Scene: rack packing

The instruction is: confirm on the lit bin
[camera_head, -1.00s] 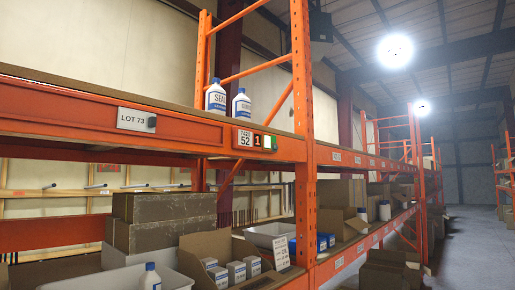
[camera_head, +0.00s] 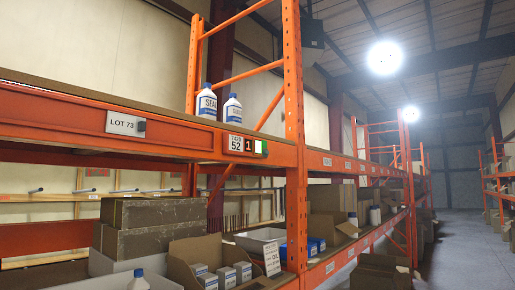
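A bin light module with a lit orange "1" (camera_head: 248,145) is on the orange shelf beam, just right of a white label reading 52 (camera_head: 235,144). A small pale square with a green edge (camera_head: 260,148) is at the module's right end. Two white bottles with blue caps stand on the shelf above it: one marked SEAL (camera_head: 207,104) and one beside it (camera_head: 233,111). A LOT 73 sign (camera_head: 125,123) is further left on the same beam. Neither of my grippers is in view.
The lower shelf holds stacked brown boxes (camera_head: 150,242), an open carton (camera_head: 190,258) with small white boxes, and a white tote with a bottle (camera_head: 138,281). An orange rack upright (camera_head: 294,130) stands right of the module. An aisle with open floor (camera_head: 460,235) runs along the right.

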